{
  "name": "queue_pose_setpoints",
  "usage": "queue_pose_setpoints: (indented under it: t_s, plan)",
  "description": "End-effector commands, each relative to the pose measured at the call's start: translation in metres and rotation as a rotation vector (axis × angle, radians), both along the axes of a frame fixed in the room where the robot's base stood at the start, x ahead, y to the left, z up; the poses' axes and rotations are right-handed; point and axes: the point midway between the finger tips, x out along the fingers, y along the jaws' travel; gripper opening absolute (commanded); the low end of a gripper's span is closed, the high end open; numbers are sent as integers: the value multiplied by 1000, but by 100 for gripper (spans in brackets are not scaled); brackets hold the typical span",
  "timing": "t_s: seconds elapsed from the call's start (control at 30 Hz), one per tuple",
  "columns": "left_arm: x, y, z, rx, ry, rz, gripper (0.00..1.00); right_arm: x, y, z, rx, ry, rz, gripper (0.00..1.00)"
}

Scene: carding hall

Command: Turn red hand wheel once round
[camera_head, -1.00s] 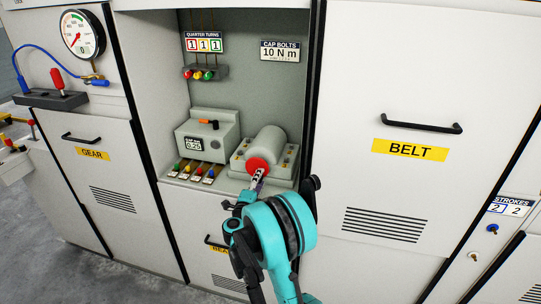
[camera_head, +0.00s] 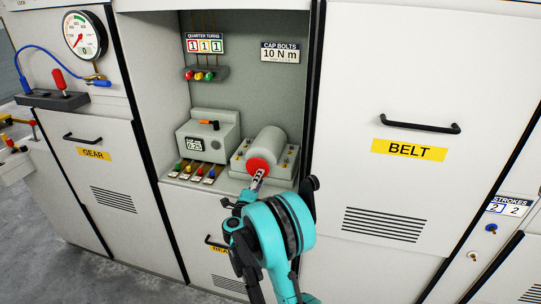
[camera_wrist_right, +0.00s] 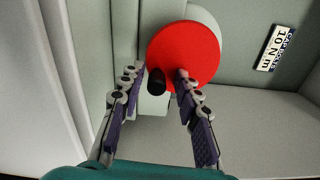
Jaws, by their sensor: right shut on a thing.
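The red hand wheel (camera_head: 256,165) is a disc on the front end of a pale grey cylinder (camera_head: 268,144) in the open bay. In the right wrist view the red disc (camera_wrist_right: 190,45) fills the upper middle, with a short black handle (camera_wrist_right: 157,81) standing out near its lower left edge. My right gripper (camera_head: 257,179) is at the front of the wheel. In the head view the gripper hides the handle and part of the wheel. My left gripper is not in view.
A grey box with a small display (camera_head: 194,144) and an orange lever stands left of the cylinder. Coloured plugs (camera_head: 196,170) lie in front of it. The BELT cabinet door (camera_head: 430,80) is right of the bay, the GEAR door (camera_head: 92,175) left.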

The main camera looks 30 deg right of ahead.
Motion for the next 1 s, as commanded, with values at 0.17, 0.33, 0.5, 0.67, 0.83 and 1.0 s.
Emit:
queue_pose_setpoints:
  t_s: [0.17,0.33,0.5,0.67,0.83,1.0]
  plan:
    - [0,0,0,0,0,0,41,4,-2,-2,68,-80,-4,19]
    - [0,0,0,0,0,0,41,4,-2,-2,68,-80,-4,19]
    - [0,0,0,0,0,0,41,7,1,-3,154,-181,-2,19]
    - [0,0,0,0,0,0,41,9,2,-3,204,-240,-3,20]
    - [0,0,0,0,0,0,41,9,2,-3,204,-241,-3,20]
    - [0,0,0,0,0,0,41,12,4,-4,289,-342,-2,21]
